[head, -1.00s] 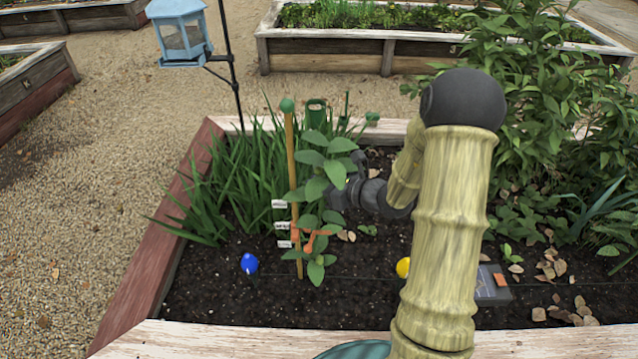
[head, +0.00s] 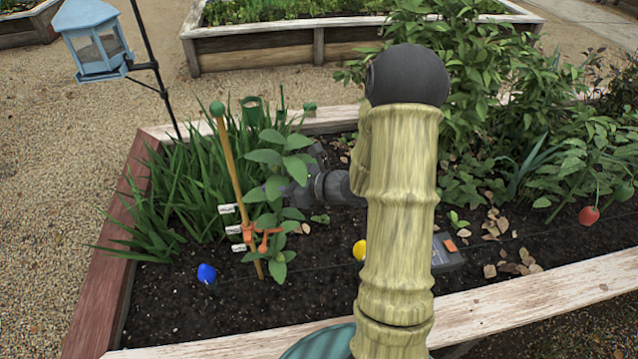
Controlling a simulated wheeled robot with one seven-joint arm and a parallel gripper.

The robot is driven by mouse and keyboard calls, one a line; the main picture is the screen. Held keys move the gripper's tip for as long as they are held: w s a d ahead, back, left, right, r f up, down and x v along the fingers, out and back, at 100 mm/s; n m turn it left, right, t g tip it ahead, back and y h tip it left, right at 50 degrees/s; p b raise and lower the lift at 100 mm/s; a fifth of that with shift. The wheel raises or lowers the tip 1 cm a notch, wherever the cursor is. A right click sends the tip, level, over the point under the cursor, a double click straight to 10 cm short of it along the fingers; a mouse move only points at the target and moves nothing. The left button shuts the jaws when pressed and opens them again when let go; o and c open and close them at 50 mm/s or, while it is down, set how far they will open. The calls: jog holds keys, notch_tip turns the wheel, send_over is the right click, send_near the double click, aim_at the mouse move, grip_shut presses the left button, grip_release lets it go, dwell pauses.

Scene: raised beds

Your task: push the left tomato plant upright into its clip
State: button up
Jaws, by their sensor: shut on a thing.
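The left tomato plant (head: 272,190) stands in the dark soil just right of a wooden stake (head: 229,165) with a green ball on top. Its leaves spread beside the stake, with a gap between the two higher up. An orange clip (head: 249,233) sits low on the stake, and its arms reach right to the plant's lower stem. The clip's closure cannot be made out. My gripper (head: 297,183) is low behind and right of the plant, at mid-height, shut on the plant. Leaves hide its fingertips and the exact grip.
White labels (head: 233,229) stand by the stake. A blue marker (head: 206,273) and a yellow ball (head: 360,250) are in the soil. Long-leaved plants (head: 180,195) grow left. A bird feeder (head: 93,42) hangs beyond the bed. A dark box (head: 446,254) lies right of my arm.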

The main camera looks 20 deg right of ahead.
jog(key=p+v, duration=0.1)
jog(key=v, duration=1.2)
jog(key=shift+a, duration=0.15)
jog(key=shift+r, duration=0.15)
